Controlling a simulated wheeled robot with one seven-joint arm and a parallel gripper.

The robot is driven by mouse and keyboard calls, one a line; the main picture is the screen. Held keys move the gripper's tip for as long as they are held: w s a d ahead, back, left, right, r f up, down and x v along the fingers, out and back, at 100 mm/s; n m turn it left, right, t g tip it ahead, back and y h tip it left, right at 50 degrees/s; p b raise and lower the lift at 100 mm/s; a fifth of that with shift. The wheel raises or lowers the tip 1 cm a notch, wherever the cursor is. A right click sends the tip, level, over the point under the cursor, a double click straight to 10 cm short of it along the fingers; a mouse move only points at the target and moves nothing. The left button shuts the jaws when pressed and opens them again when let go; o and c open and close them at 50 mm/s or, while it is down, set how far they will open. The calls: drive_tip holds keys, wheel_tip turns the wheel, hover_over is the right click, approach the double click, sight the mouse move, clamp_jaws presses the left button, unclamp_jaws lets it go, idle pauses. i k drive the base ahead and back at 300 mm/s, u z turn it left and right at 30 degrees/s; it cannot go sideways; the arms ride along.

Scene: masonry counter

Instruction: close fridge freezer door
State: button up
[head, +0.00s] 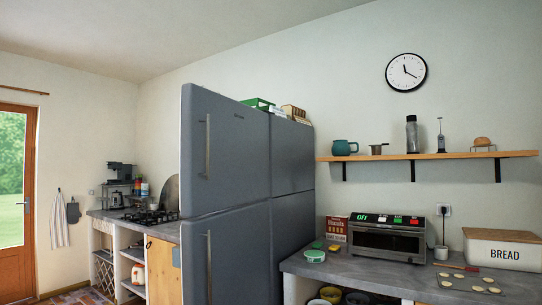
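A tall grey fridge freezer stands against the wall, its side (292,165) facing me. Its upper door (235,140) and lower door (245,260) both jut out from the wall, roughly in line with the side. They look swung wide open, hinged at the right. Their outer faces are towards me. A vertical handle (207,146) is near the upper door's left free edge, and another handle (209,268) is on the lower door. The inside is hidden behind the doors. Which compartment is the freezer cannot be told. My gripper is not in view.
A right counter (375,279) holds a toaster oven (386,241) and bread box (503,249). A left counter (107,214) with a hob (150,217) shows beyond the doors. The floor before the fridge is largely hidden.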

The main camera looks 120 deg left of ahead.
sight(225, 141)
drive_tip(key=u, duration=0.75)
drive_tip(key=i, duration=0.1)
drive_tip(key=u, duration=3.25)
drive_tip(key=i, duration=1)
drive_tip(key=k, duration=0.15)
drive_tip(key=u, duration=0.1)
